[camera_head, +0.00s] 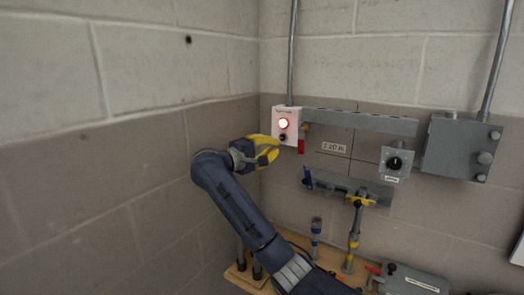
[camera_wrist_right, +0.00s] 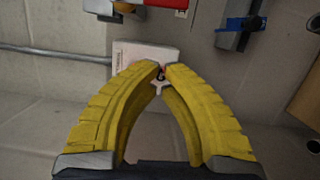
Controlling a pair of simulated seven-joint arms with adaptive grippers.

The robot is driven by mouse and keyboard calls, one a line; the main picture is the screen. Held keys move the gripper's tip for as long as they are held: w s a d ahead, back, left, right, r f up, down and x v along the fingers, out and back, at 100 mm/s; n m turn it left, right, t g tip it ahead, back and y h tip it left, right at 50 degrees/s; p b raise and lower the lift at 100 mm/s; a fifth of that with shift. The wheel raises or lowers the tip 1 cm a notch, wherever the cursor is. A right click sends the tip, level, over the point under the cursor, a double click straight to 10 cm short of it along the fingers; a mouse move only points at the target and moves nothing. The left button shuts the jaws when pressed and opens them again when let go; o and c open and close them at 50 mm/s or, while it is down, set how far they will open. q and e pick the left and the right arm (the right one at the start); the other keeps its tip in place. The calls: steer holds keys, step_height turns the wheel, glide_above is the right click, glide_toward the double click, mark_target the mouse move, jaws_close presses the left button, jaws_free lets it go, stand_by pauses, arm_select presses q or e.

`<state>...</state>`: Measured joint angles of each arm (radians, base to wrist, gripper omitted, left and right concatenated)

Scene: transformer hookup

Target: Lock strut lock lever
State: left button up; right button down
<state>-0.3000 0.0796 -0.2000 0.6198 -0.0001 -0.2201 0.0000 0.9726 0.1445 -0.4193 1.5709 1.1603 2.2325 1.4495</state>
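The lower grey strut (camera_head: 335,184) is on the back wall, with a blue lever (camera_head: 308,178) at its left end and a yellow clamp (camera_head: 361,200) near its right end. I cannot tell for certain which is the lock lever. In the wrist view a blue lever (camera_wrist_right: 240,24) shows at top right on a grey bracket. My right gripper (camera_head: 277,146) is left of the blue lever and higher, at the white box (camera_head: 290,113). In the wrist view its yellow fingertips (camera_wrist_right: 162,67) nearly meet in front of the box (camera_wrist_right: 135,52); I see no clear grip. My left gripper is out of view.
The box has a glowing light (camera_head: 283,123) and a dark knob (camera_head: 283,137); a red part (camera_head: 301,146) hangs beside it. A dial box (camera_head: 394,164) and a grey box (camera_head: 460,149) are farther right. A wooden shelf (camera_head: 240,279) with fittings is below.

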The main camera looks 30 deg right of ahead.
mark_target(302, 141)
steer(key=shift+s+d+r, duration=0.1)
steer(key=shift+s+d, duration=0.35)
steer(key=shift+d, duration=0.3)
steer(key=shift+s+d+f, duration=0.1)
steer(key=shift+s+d, duration=0.35)
steer(key=shift+d, duration=0.25)
steer(key=shift+s+d+r, duration=0.1)
steer(key=shift+s+d, duration=0.35)
steer(key=shift+d, duration=0.3)
